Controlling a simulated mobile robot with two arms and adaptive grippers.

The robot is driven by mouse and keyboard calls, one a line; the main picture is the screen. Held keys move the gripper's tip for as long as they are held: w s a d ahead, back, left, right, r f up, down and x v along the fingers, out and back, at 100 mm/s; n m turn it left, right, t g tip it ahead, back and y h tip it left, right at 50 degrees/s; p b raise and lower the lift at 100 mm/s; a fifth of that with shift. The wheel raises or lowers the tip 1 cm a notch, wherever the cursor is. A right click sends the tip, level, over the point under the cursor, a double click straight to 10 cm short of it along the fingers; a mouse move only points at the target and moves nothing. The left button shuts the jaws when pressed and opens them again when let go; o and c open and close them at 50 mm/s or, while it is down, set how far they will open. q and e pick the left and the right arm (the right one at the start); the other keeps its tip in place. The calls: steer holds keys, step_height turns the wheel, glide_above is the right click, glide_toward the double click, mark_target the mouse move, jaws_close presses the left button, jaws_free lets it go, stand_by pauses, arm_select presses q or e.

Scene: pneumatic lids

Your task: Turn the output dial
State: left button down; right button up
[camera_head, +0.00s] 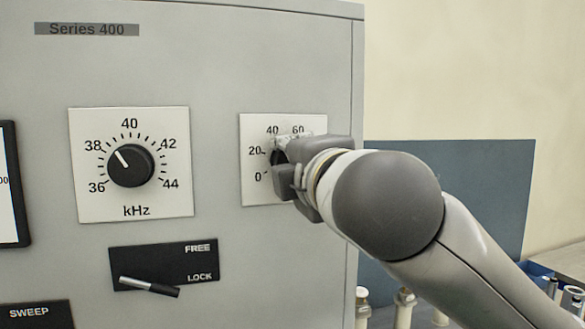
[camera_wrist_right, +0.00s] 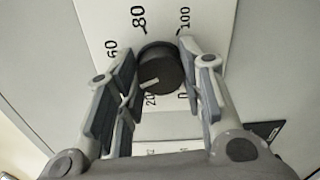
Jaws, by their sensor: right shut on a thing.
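The output dial is a black round knob (camera_wrist_right: 161,70) on a white scale plate (camera_head: 256,187) on the right side of the grey cabinet front. In the head view only a dark sliver of the knob (camera_head: 277,157) shows. The scale numbers 0 to 60 show there; 80 and 100 show in the wrist view. The knob's white pointer mark faces the lower left in the wrist view, toward the 20. My right gripper (camera_head: 288,165) is shut on the knob, one finger on each side; it also shows in the wrist view (camera_wrist_right: 158,72). My left gripper is out of view.
A kHz dial (camera_head: 131,166) is to the left, its pointer near 39. Below it is a FREE/LOCK lever (camera_head: 149,287), its handle low. A dark screen edge (camera_head: 14,185) is at far left. Small fittings (camera_head: 403,307) and a blue bin (camera_head: 540,273) stand right of the cabinet.

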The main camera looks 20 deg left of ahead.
steer(key=shift+m, duration=0.3)
steer(key=o, duration=1)
steer(key=shift+o, duration=0.2)
steer(key=shift+d, duration=0.1)
steer(key=v, duration=1.2)
steer(key=shift+w+f, duration=0.1)
steer(key=shift+w, duration=0.05)
